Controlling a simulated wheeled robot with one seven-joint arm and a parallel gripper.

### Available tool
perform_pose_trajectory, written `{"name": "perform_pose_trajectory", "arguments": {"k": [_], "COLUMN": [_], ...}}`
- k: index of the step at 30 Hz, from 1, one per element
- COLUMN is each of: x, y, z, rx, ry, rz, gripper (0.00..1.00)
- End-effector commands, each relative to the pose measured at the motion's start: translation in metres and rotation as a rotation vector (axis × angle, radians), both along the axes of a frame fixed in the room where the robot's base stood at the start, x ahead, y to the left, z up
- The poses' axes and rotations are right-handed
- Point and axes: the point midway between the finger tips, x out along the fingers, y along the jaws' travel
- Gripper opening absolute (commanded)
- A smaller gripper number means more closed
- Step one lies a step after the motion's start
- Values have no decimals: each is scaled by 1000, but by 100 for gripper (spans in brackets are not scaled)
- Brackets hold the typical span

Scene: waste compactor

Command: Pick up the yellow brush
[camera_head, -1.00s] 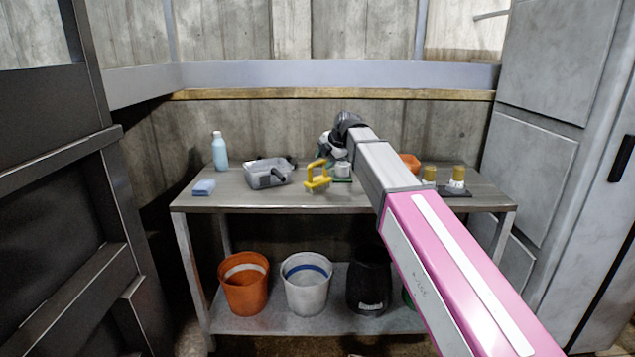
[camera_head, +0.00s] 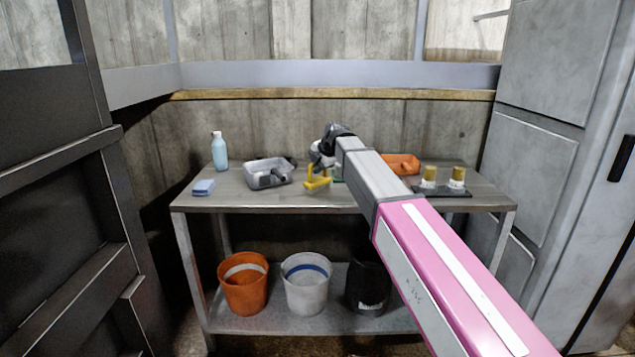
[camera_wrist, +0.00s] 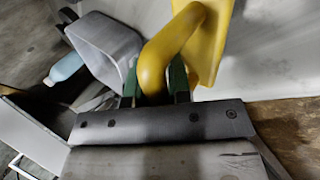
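The yellow brush (camera_head: 317,183) is at the middle of the grey table, right of a grey tray. In the wrist view its yellow handle (camera_wrist: 165,48) lies between the two green fingertips of my gripper (camera_wrist: 155,85), with its wider yellow body to the right. The fingers are close to the handle on both sides; whether they press on it I cannot tell. In the head view my gripper (camera_head: 322,168) is at the brush and hides its upper part. I see no clear gap of the brush above the table.
On the table (camera_head: 240,200) stand a blue bottle (camera_head: 219,151), a blue sponge (camera_head: 203,187), the grey tray (camera_head: 268,172), an orange item (camera_head: 403,163) and a dark tray with yellow-topped pieces (camera_head: 441,191). Several buckets stand on the lower shelf. A wall is close behind.

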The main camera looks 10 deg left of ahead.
Motion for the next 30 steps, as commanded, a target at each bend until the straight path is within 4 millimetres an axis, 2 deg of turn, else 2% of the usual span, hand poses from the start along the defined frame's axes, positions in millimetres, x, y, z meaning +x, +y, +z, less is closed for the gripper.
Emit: {"name": "perform_pose_trajectory", "arguments": {"k": [14,23,24,30], "x": [0,0,-9,-33], "y": [0,-1,-12,-51], "z": [5,39,36,35], "rx": [0,0,0,0], "ry": [0,-1,0,0], "rz": [0,-1,-1,-3], "gripper": [0,0,0,0]}}
